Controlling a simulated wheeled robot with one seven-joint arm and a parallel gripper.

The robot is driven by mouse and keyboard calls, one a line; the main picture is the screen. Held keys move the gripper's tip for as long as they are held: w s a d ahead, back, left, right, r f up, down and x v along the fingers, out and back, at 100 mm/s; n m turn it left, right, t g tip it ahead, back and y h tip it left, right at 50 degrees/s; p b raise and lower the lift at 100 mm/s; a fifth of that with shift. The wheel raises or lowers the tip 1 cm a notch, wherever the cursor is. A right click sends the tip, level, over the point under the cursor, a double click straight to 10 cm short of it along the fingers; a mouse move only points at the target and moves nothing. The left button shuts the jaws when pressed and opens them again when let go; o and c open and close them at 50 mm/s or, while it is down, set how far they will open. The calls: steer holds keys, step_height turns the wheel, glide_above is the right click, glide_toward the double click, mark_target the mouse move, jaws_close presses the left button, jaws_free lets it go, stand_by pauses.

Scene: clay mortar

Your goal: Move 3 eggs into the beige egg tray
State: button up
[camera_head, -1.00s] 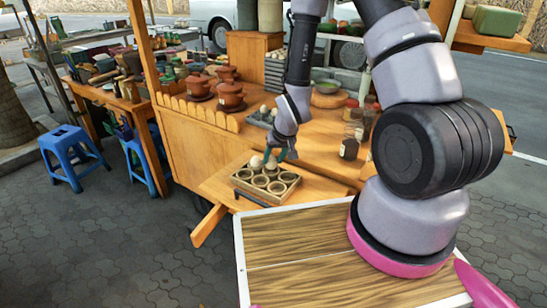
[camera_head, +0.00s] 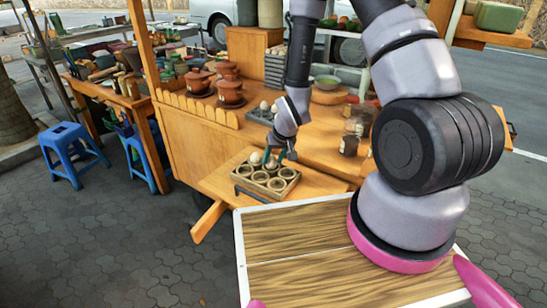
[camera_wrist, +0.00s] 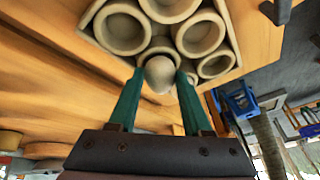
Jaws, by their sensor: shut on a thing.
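The beige egg tray (camera_head: 268,194) sits on the cart's low front shelf, and several of its round cups are empty. One white egg (camera_head: 256,158) rests at its back left. My gripper (camera_head: 278,158) reaches down over the back of the tray, with its green fingers shut on another egg (camera_wrist: 159,73). In the wrist view this egg is between the fingertips, at or just above a cup of the tray (camera_wrist: 235,55); I cannot tell if it touches. The palm hides part of what lies behind the egg.
A dark tray (camera_head: 258,118) with a few eggs stands farther back on the cart. Brown clay pots (camera_head: 230,92) are to its left and a dark jar (camera_head: 350,138) to its right. A wooden-topped surface (camera_head: 300,245) lies in front.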

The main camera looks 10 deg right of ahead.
steer(key=shift+f, duration=0.55)
steer(key=o, duration=0.9)
steer(key=shift+c, duration=0.2)
